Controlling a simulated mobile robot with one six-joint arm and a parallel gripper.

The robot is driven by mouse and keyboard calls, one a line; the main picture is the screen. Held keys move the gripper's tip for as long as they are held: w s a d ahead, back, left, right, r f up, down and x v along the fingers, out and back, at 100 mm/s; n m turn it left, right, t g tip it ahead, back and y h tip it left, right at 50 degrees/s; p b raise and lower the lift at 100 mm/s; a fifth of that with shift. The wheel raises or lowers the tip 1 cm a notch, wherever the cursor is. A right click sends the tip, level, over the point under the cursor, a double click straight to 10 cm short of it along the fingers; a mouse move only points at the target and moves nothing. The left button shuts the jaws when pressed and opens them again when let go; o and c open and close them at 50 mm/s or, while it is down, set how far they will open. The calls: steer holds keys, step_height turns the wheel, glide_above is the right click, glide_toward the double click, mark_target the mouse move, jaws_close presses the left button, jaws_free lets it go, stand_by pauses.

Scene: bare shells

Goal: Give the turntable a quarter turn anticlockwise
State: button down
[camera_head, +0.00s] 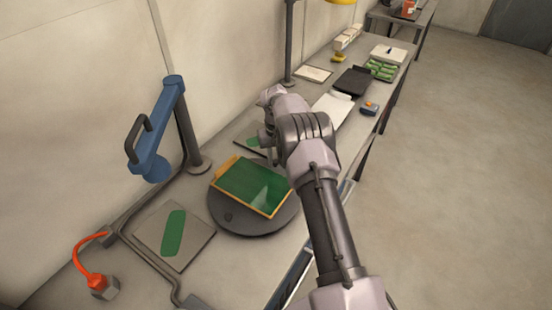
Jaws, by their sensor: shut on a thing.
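The turntable (229,225) is a dark grey disc on the bench. A green board (252,188) in an orange-yellow frame lies on it, turned at an angle to the bench edge. A small dark knob (228,217) shows on the disc's near left part. My arm comes from the lower right and bends down beyond the disc's far right side. My gripper (276,162) is there, shut, mostly hidden by my own arm. It is at the turntable's far edge, but its fingertips and the exact point of contact are hidden.
A blue lamp-like fixture (158,130) stands at the left. A pale plate with a green shape (174,232) lies at the near left, beside a red-orange cable (82,261). Trays and a white sheet (331,107) lie farther along the bench. The floor at right is clear.

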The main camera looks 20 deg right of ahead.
steer(key=c, duration=1.2)
jaws_free()
step_height(320, 180, up, 18)
steer(key=p, duration=0.3)
steer(key=shift+f+p, duration=0.25)
steer(key=shift+p, duration=0.15)
